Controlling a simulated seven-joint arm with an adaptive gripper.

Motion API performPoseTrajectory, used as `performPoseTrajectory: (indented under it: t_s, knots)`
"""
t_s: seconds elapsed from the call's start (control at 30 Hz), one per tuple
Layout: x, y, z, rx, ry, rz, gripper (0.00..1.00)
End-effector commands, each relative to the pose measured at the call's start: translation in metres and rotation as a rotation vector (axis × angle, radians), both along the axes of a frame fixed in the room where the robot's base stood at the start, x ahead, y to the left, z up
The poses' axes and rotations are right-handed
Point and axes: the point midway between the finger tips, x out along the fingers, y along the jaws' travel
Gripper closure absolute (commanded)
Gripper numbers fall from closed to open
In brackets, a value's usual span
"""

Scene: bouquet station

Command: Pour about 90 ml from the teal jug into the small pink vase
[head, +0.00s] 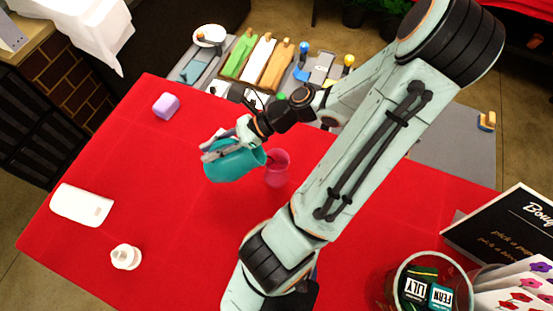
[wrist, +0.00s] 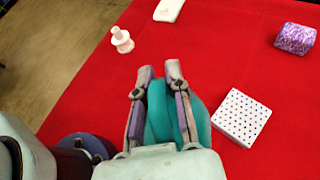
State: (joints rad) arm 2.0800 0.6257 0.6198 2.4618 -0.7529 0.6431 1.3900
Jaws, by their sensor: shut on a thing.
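The teal jug (head: 228,163) is held above the red table, tilted with its mouth end toward the right. The small pink vase (head: 279,172) appears upright on the table just right of the jug. The jug's mouth end is close to the vase's rim in the head view; I cannot tell whether they touch. No stream of liquid is clear. My gripper (head: 220,143) is shut on the jug at its upper left side. In the wrist view my gripper's fingers (wrist: 160,76) close on the jug (wrist: 158,122), which is partly hidden behind them. The vase is not visible there.
A lilac block (head: 166,106), a white slab (head: 82,206) and a white spool (head: 126,258) lie on the left. A dotted white box (wrist: 241,117) is near the jug in the wrist view. A container with labels (head: 432,259) and a black sign (head: 510,228) stand front right.

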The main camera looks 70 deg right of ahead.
Motion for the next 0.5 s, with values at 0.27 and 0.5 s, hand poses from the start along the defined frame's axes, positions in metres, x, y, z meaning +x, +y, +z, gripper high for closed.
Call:
performPoseTrajectory:
  t_s: [0.27, 0.5]
  knots:
    - [0.011, 0.008, -0.025, -0.137, 0.19, 0.002, 1.0]
    - [0.014, 0.011, -0.037, -0.192, 0.269, 0.003, 1.0]
